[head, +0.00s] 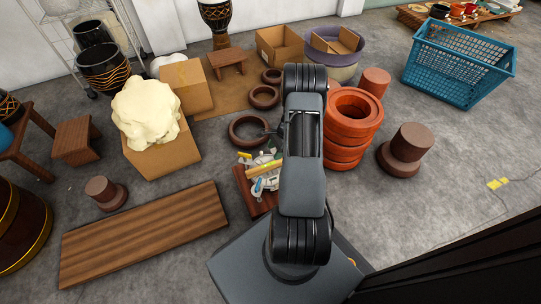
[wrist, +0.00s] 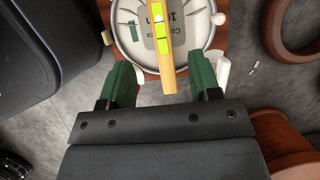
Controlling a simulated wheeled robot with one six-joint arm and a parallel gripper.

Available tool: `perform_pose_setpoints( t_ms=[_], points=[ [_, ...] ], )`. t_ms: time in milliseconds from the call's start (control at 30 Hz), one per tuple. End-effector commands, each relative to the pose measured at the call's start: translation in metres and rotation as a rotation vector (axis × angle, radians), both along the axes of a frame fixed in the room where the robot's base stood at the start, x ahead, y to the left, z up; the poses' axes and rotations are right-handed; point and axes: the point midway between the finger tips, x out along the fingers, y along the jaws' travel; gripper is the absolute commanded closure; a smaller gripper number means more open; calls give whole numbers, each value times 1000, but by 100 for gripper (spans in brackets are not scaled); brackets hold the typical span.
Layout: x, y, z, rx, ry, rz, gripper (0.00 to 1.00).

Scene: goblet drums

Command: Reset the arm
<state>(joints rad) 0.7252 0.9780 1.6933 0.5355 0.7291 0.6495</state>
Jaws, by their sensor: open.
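My gripper (wrist: 160,78) shows in the wrist view with two green fingers spread wide. It is open and nothing is held between the fingers. Ahead of and below the fingers is a yellow stick-like tool (wrist: 157,50) with bright yellow-green vials, like a spirit level. It lies across a white round object (wrist: 193,20) with partly legible print. In the head view my arm (head: 303,160) reaches forward from my base, and only a small dark part of the gripper shows at its left side.
A reddish wooden box (head: 245,189) with tools stands left of my arm. Stacked orange rings (head: 346,125) stand close on the right. Dark rings (head: 249,131) lie ahead. A wooden board (head: 145,235) lies at left, a blue basket (head: 458,68) at right. The right floor has free room.

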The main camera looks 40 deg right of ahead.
Motion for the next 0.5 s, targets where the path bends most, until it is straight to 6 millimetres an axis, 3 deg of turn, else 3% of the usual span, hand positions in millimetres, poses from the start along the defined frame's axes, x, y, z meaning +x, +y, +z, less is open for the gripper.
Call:
perform_pose_setpoints(
  t_ms=[33,200,500],
  points=[
    [-1,-3,11,0,-1,-1,43],
    [-2,-10,27,0,-1,-1,43],
    [-4,-13,33,0,1,-1,43]
  ],
)
